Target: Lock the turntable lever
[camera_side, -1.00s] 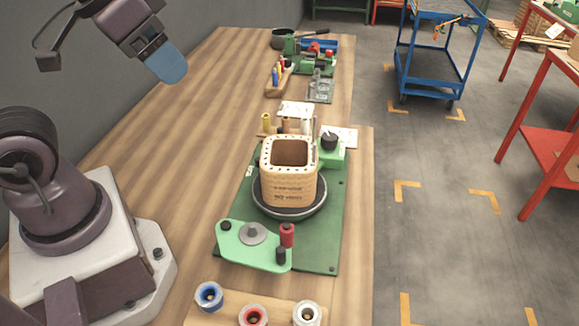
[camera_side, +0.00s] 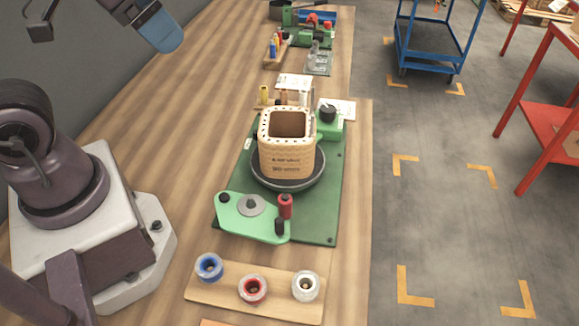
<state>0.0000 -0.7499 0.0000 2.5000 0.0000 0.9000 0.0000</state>
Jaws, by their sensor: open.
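A green base plate (camera_side: 325,205) lies on the wooden bench. A dark round turntable (camera_side: 318,176) sits on it and carries a square tan coil former (camera_side: 288,150) with pins around its top rim. In front of the turntable is a light green bracket (camera_side: 235,216) with a grey disc, a red knob (camera_side: 285,206) and a black knob (camera_side: 279,226). Which part is the lever, I cannot tell for sure. My gripper (camera_side: 165,35), with a blue end, is at the top left, high and well away from the turntable. Its fingers are not clearly separated in this view.
A wooden board (camera_side: 230,290) at the front holds blue, red and white wire spools. A green block with a black knob (camera_side: 327,112) stands behind the former. More tools line the bench's far end. Bare bench (camera_side: 150,130) lies left of the plate. A blue cart (camera_side: 432,60) stands on the floor.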

